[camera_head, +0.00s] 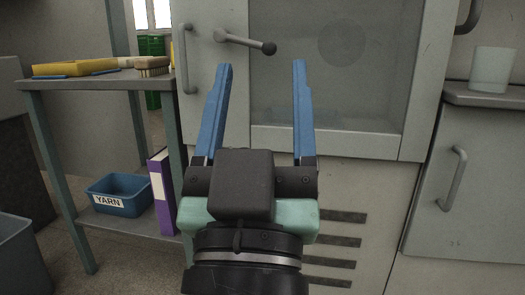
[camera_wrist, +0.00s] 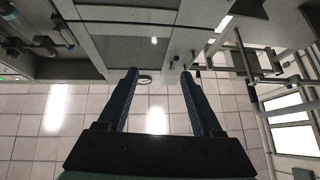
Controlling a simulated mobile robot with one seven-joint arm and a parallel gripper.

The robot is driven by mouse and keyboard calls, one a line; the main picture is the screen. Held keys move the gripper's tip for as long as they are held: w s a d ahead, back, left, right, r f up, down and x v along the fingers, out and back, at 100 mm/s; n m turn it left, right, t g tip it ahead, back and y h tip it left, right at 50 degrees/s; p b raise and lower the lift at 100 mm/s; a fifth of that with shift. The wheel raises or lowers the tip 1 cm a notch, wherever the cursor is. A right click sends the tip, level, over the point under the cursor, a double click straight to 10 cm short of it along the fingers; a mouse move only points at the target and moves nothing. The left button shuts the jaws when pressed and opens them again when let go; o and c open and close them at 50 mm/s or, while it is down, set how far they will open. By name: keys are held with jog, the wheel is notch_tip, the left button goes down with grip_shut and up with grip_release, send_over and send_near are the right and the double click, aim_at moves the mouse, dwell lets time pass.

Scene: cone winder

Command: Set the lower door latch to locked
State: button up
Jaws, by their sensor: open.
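The door latch (camera_head: 245,42) is a grey lever with a dark ball at its right end. It points right and slightly down from its pivot on the left frame of the cabinet door (camera_head: 230,110). I cannot tell from its pose alone whether it is locked. My gripper (camera_head: 261,66) is open and empty, with its two blue fingers pointing up toward the door. In the picture the ball end lies just above the gap between the fingertips; they look apart from it. In the wrist view my gripper (camera_wrist: 159,72) is also open, and the latch is not clearly made out.
An upright door handle (camera_head: 183,60) is left of the latch. A side table (camera_head: 100,82) at left holds a yellow tray and a brush, with a blue YARN bin (camera_head: 120,196) and purple binder (camera_head: 161,185) below. A cup (camera_head: 492,70) stands on the right counter.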

jog(key=shift+s+f+t+y+b, duration=0.1)
jog(key=shift+s+t+y+b, duration=0.25)
jog(key=shift+s+b, duration=0.65)
jog(key=shift+s, duration=0.15)
